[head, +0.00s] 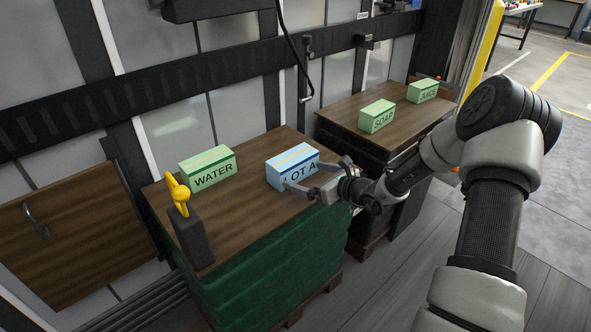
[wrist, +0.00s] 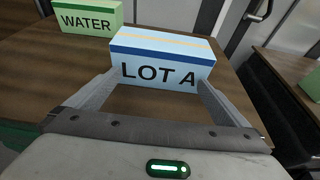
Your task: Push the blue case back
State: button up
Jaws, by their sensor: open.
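The blue case (head: 292,164), lettered LOT A, sits upright on the brown wooden top (head: 240,225) of a green stack. In the wrist view the blue case (wrist: 160,58) is straight ahead, its lettered face toward me. My gripper (head: 312,180) is open, at the front of the case, with one finger toward each side of its face. In the wrist view my gripper (wrist: 152,80) has its fingertips close to the lower corners of that face. I cannot tell whether they touch it. Part of the lettering is hidden by my gripper in the head view.
A green WATER case (head: 208,168) stands left of the blue case. A dark block with a yellow handle (head: 180,192) stands at the front left corner. A second wooden top at right holds SOAP (head: 377,116) and JUICE (head: 422,91) cases. A wall stands behind.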

jog(key=shift+w+a+b, duration=0.5)
jog(key=shift+w+a, duration=0.7)
jog(key=shift+w, duration=0.45)
jog(key=shift+w+a+b, duration=0.5)
jog(key=shift+w+a, duration=0.75)
jog(key=shift+w, duration=0.4)
jog(key=shift+w+a+b, duration=0.5)
jog(key=shift+w+a, duration=0.7)
jog(key=shift+w, duration=0.45)
jog(key=shift+w+a, duration=0.7)
jog(key=shift+w, duration=0.25)
jog(key=shift+w+a, duration=0.7)
jog(key=shift+w, duration=0.2)
jog(key=shift+s+d, duration=0.7)
jog(key=shift+s, duration=0.25)
jog(key=shift+s+d, duration=0.75)
jog(key=shift+s, duration=0.25)
jog(key=shift+s+d, duration=0.7)
jog(key=shift+s, duration=0.25)
